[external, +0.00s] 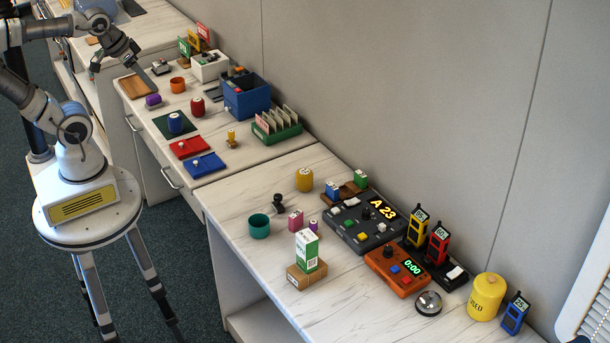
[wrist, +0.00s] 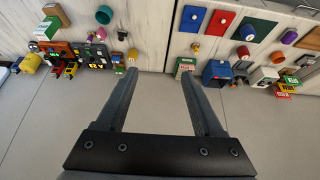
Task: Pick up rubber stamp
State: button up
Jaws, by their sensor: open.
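Two things look like stamps, and I cannot tell which one the task means. One is a small yellow-brown handled piece (external: 231,139) on the far desk, between the blue pad and the green card box. It also shows small in the wrist view (wrist: 195,47), above the right fingertip. The other is a black knobbed piece (external: 279,203) on the near desk, between the teal cup and the yellow jar. My gripper (wrist: 158,72) is open, with nothing between its fingers. In the external view it is at the upper left, over the far desk's left end, apart from both pieces.
The far desk holds a red pad (external: 189,147), a blue pad (external: 204,165), a blue bin (external: 247,95) and a green card box (external: 276,126). The near desk holds a teal cup (external: 259,226), a yellow jar (external: 304,180) and a dark console (external: 364,227). A wall stands behind.

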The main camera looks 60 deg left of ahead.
jog(key=w+a+f+m+t+y+b, duration=0.1)
jog(key=w+a+f+m+b, duration=0.2)
jog(key=w+f, duration=0.4)
jog(key=w+a+f+m+t+y+b, duration=0.1)
jog(key=w+a+f+y+b, duration=0.1)
jog(key=w+a+f+b, duration=0.35)
jog(key=m+t+h+b, duration=0.1)
jog(key=m+h+b, duration=0.6)
jog(key=h, duration=0.7)
send_near(278, 198)
jog(key=shift+n, duration=0.4)
jog(key=b+x, duration=0.2)
jog(key=x, duration=0.1)
jog(key=b+x, duration=0.2)
jog(key=x, duration=0.1)
jog(key=a+f+b+x, duration=0.1)
jog(key=x, duration=0.3)
jog(key=shift+w+b, duration=0.3)
jog(key=shift+b, duration=0.1)
grip_shut()
